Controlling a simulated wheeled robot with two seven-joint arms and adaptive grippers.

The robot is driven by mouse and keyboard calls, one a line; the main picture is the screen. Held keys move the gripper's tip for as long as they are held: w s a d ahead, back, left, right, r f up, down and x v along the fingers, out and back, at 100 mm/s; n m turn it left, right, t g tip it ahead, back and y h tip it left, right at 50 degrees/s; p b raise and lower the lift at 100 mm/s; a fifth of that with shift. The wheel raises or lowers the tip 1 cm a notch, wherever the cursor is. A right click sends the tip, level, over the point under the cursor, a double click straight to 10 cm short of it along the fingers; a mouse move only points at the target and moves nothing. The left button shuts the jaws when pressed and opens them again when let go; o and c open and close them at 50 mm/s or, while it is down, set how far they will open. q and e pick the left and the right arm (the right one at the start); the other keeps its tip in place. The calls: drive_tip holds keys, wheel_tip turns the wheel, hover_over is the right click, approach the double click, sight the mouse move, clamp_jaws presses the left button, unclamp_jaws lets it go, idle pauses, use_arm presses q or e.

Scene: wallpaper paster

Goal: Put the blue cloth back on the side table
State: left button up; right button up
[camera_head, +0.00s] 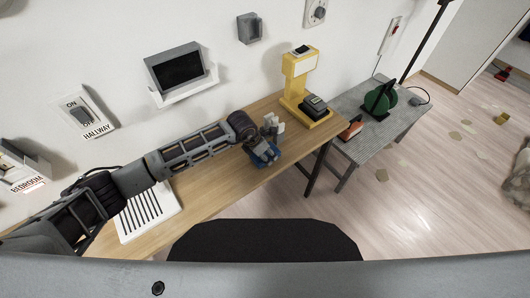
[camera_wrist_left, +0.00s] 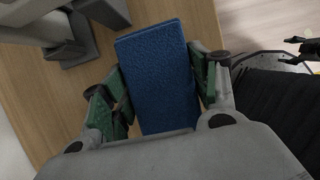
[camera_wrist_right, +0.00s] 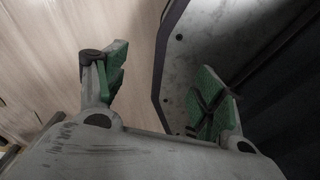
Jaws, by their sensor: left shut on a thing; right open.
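The blue cloth (camera_head: 263,158) is a thick flat rectangle at the front right of the wooden table. My left gripper (camera_head: 269,143) is over it, and only part of the cloth shows around the fingers. In the left wrist view the cloth (camera_wrist_left: 160,65) lies between the green-padded fingers, which are shut on it. I cannot tell whether it touches the tabletop. The grey side table (camera_head: 388,128) stands right of the wooden table. My right gripper (camera_wrist_right: 162,85) is open and empty, seen only in its wrist view, above the floor and beside a dark-edged grey surface.
The wooden table (camera_head: 218,182) carries a yellow stand (camera_head: 293,85) with a dark device and a white slotted tray (camera_head: 147,214). The side table holds a green round object (camera_head: 380,99) and an orange-red item (camera_head: 350,130). Floor at right is mostly open.

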use_arm(q)
drive_tip(key=shift+f, duration=0.1)
drive_tip(key=o, duration=1.1)
drive_tip(key=shift+c, duration=0.2)
use_arm(e)
drive_tip(key=shift+w+d, duration=0.2)
drive_tip(key=shift+d, duration=0.45)
drive_tip(key=shift+a, duration=0.25)
